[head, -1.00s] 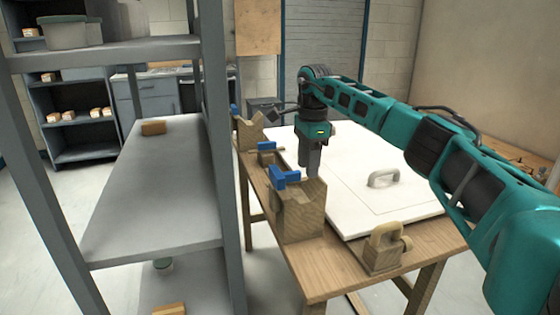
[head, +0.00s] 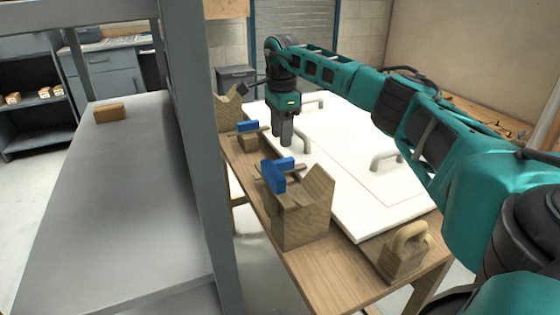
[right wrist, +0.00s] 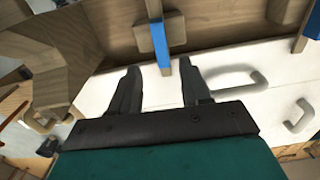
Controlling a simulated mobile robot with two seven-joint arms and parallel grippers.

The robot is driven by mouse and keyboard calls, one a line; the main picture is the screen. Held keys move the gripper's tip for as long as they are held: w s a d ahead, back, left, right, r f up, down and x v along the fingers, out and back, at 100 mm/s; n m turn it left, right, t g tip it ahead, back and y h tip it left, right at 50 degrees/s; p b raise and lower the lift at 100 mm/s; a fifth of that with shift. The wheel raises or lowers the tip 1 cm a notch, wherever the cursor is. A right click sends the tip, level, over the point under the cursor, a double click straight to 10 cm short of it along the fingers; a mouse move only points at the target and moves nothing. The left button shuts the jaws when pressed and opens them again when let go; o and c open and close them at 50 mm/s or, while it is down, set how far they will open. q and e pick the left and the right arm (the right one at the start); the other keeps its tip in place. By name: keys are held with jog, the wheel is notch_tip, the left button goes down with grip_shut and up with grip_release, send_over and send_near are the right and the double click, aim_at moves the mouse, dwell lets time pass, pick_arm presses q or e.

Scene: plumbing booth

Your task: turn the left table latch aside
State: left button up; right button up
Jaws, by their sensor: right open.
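A latch with a blue bar (head: 248,127) sits on a small wooden block at the left edge of the wooden table in the head view. In the right wrist view a blue bar (right wrist: 160,46) on a wooden block lies just beyond the fingers, pointing toward the gap between them. A second blue-barred piece (head: 278,174) is nearer, by a notched wooden block. I cannot tell for sure which is the left latch. My right gripper (head: 286,141) points down, open and empty, to the right of the farther blue bar. Its spread fingers show in the wrist view (right wrist: 158,88). My left gripper is out of view.
A white panel with handles (head: 345,160) covers much of the table (head: 330,280). Notched wooden blocks (head: 305,222) stand along its left edge, and a block with a pale loop (head: 405,252) at the front. A grey shelf rack (head: 190,150) stands close on the left.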

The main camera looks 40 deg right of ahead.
aim_at(281, 161)
notch_tip(281, 161, down, 9)
jog(key=shift+r+b, duration=0.2)
jog(key=shift+b, duration=0.4)
grip_shut()
